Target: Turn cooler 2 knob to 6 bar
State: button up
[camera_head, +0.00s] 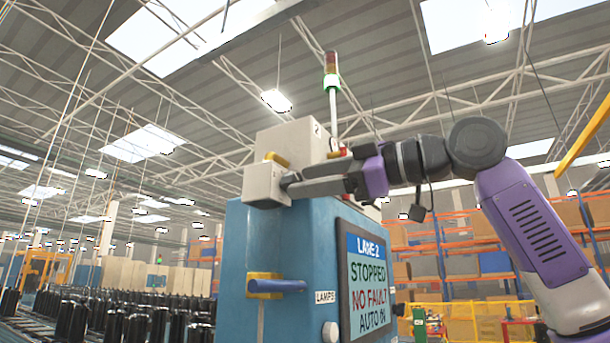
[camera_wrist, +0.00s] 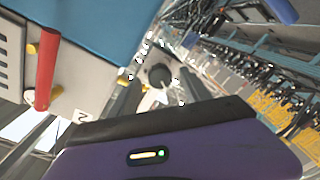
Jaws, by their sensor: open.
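A small pale box (camera_head: 263,186) juts from the upper left of the blue cabinet in the head view. My gripper (camera_head: 287,183) reaches in from the right with its fingertips at this box's right side. In the wrist view a round dark knob (camera_wrist: 160,76) shows on a pale face between my two open fingers. I cannot tell whether the fingers touch it. The knob's scale and pointer are too small to read, and the head view hides the knob behind the fingers. A "2" label (camera_wrist: 82,117) shows beside a red handle (camera_wrist: 47,70).
The blue cabinet (camera_head: 238,240) has a screen (camera_head: 368,280) reading LANE 2, STOPPED, NO FAULT. A blue handle (camera_head: 277,286) on a yellow mount sticks out below my gripper. A beige box (camera_head: 290,142) stands on top. A signal tower (camera_head: 332,85) rises behind.

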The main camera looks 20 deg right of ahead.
jog(key=shift+w+a, duration=0.45)
jog(key=shift+w, duration=0.05)
grip_shut()
jog(key=shift+m, duration=0.3)
jog(key=m+p, duration=0.1)
jog(key=m, duration=1.1)
jog(key=m+t, duration=0.1)
jog(key=m, duration=1.1)
jog(key=shift+f+h+p, duration=0.1)
jog(key=shift+h+p, duration=0.25)
jog(key=shift+h, duration=0.05)
jog(key=shift+m, duration=0.3)
